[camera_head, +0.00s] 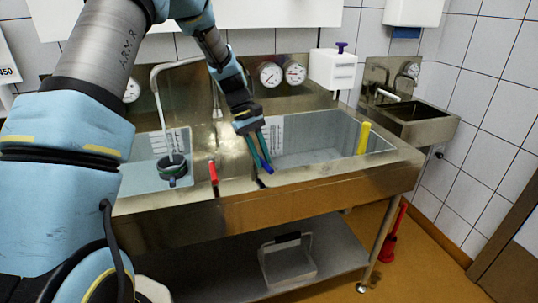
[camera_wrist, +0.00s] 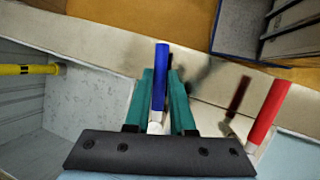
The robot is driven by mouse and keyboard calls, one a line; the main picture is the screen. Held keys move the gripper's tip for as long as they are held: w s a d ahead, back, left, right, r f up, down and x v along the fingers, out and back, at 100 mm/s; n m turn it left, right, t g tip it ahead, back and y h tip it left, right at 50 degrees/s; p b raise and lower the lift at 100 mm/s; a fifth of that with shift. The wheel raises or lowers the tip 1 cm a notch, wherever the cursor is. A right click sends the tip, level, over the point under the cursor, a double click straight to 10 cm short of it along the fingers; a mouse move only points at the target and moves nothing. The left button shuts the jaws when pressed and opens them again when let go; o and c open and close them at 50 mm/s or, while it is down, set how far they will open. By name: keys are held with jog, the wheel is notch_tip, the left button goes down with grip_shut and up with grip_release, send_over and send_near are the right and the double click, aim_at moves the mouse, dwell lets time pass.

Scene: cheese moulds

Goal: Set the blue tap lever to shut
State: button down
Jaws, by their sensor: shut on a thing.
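The blue tap lever (camera_wrist: 160,80) stands between the two green fingers of my gripper (camera_wrist: 160,103) in the wrist view. The fingers are closed on it, one on each side, and its blue end sticks out beyond them. In the head view, my gripper (camera_head: 259,157) reaches down to the divider between the two basins, and the blue lever (camera_head: 267,167) shows at its fingertips. The lever leans in the head view. Its base is partly hidden by the gripper.
A red lever (camera_head: 212,172) stands left of my gripper; it shows right of it in the wrist view (camera_wrist: 268,112). A yellow lever (camera_head: 363,138) is at the right basin (camera_head: 312,158). A dark round fitting (camera_head: 172,168) is in the left basin. A bin stands on the lower shelf (camera_head: 240,262).

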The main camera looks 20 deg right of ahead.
jog(key=shift+w+a+m+g+y, duration=0.1)
jog(key=shift+a+m+g+y, duration=0.35)
jog(key=shift+m, duration=0.75)
jog(key=shift+a, duration=0.3)
jog(key=c, duration=0.8)
grip_release()
jog(key=shift+o, duration=0.2)
jog(key=b+v, duration=0.2)
jog(key=v, duration=0.8)
jog(key=shift+r+b, duration=0.3)
jog(key=shift+r, duration=0.15)
